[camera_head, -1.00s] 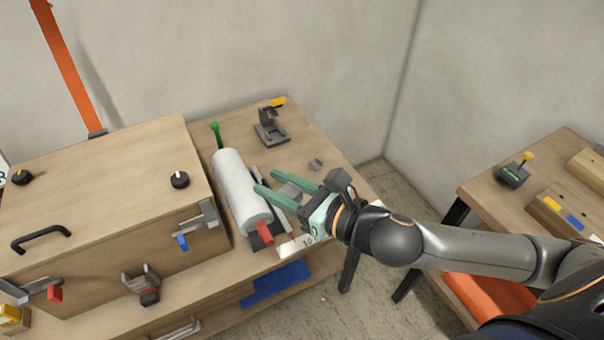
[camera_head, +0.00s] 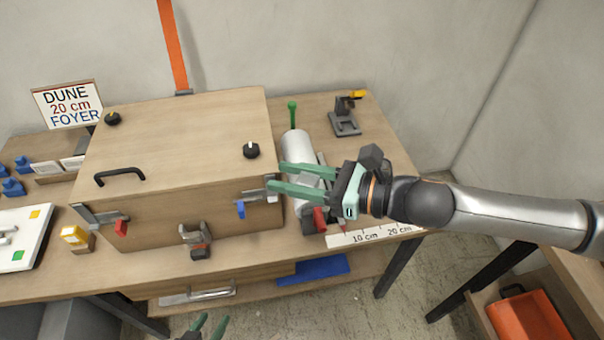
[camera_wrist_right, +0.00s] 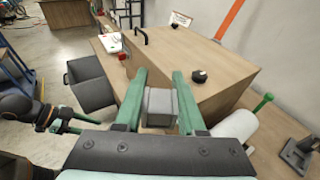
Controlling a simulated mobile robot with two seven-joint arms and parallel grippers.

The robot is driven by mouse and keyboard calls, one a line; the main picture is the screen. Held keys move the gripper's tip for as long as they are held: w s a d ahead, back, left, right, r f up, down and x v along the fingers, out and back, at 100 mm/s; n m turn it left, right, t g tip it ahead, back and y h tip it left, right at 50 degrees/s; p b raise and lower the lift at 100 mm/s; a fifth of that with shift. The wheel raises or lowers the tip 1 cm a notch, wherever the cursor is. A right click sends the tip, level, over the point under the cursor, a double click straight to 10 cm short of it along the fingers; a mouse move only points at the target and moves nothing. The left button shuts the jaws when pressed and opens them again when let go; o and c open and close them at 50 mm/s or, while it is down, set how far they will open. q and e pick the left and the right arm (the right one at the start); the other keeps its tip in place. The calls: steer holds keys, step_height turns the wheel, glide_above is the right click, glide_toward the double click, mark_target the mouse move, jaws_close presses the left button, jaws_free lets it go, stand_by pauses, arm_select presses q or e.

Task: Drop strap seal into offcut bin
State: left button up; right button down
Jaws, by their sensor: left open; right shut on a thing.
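My right gripper (camera_head: 277,177) is shut on a small grey block, the strap seal (camera_wrist_right: 160,104), which sits between its green fingers in the right wrist view. The gripper is above the bench near the front right corner of the wooden box, with the white roll beneath and beside it. A dark grey open bin (camera_wrist_right: 92,84), apparently the offcut bin, stands on the floor beyond the bench's front edge, left of the fingers. Part of it shows at the lower left of the head view (camera_head: 60,312). My left gripper (camera_head: 210,325) is open and empty at the bottom edge.
The wooden box (camera_head: 185,130) with a black handle and latches fills the bench's middle. The white roll (camera_head: 297,148), a green-topped post and a grey stand (camera_head: 344,122) are to its right. A white board (camera_head: 22,238) lies at the left. The floor in front is clear.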

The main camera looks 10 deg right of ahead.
steer(key=shift+a, duration=0.3)
steer(key=shift+r, duration=0.1)
step_height(320, 180, up, 9)
steer(key=w+a+m+t+h, duration=0.2)
steer(key=m+t+h, duration=0.6)
steer(key=m+h, duration=0.5)
steer(key=d+f+n+g+y, duration=0.1)
steer(key=f+n+g+y, duration=0.1)
steer(key=n+g+y, duration=0.1)
steer(key=s+d+f+n+g+y, duration=0.1)
steer(key=f+n+g+y, duration=0.1)
steer(key=n+y, duration=0.4)
steer(key=s+d+f+n+g+y, duration=0.1)
steer(key=d+f+n+g+y, duration=0.1)
steer(key=f+n+g+y, duration=0.1)
steer(key=shift+d+n+g+y, duration=0.1)
steer(key=shift+n+g+y, duration=0.6)
steer(key=shift+n, duration=0.4)
steer(key=shift+s+d+f+n+g+y, duration=0.15)
steer(key=shift+f+n+g+y, duration=0.15)
steer(key=shift+n+g, duration=0.45)
steer(key=shift+s+d+f+n+g+y, duration=0.15)
steer(key=shift+f+n+g, duration=0.3)
steer(key=shift+g, duration=0.55)
steer(key=shift+s+d+f+n+g+y, duration=0.1)
steer(key=shift+d+f+n+g+y, duration=0.15)
steer(key=shift+n+g, duration=0.55)
